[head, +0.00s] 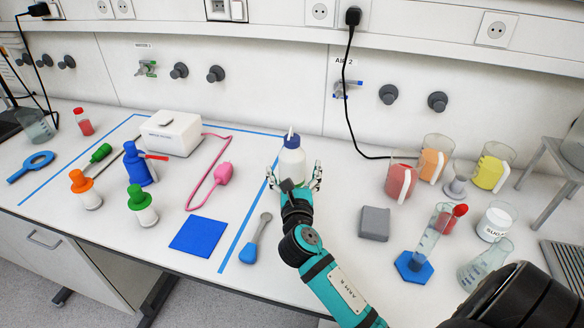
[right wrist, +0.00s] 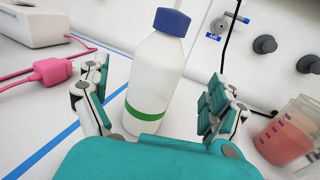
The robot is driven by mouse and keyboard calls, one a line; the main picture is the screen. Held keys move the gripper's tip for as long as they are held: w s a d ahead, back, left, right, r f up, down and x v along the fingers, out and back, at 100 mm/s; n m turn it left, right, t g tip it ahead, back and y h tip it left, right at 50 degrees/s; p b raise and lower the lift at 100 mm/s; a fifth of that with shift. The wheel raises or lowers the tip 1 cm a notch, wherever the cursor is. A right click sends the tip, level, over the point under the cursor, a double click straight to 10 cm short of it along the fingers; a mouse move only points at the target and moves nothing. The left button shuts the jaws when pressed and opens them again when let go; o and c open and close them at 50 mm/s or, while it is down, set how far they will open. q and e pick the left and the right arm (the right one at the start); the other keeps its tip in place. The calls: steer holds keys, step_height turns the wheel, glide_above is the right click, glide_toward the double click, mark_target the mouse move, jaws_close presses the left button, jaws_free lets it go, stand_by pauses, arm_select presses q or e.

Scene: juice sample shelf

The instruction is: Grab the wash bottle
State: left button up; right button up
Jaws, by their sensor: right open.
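The wash bottle (head: 291,160) is white with a blue cap and stands upright on the bench near the middle of the head view. In the right wrist view the bottle (right wrist: 155,80) shows a green band near its base. My right gripper (head: 297,183) is open at the bottle, on its near side. In the right wrist view its fingers (right wrist: 160,95) stand on either side of the bottle, with gaps between pads and bottle. The bottle's lowest part is partly hidden by my gripper in the head view. My left gripper is not in view.
A pink cable and connector (head: 223,173) and a white box (head: 171,132) are left of the bottle. Beakers with red (head: 401,177) and orange (head: 433,158) liquid stand to the right. A grey block (head: 375,223) and a blue-handled tool (head: 256,240) lie nearer.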

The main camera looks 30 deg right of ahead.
mark_target(292, 156)
steer(key=p+x, duration=0.1)
steer(key=x, duration=0.5)
steer(key=shift+w+f, duration=0.2)
steer(key=shift+s, duration=0.1)
steer(key=shift+c, duration=1.2)
steer(key=c, duration=1.4)
steer(key=shift+r, duration=0.1)
steer(key=shift+r, duration=0.15)
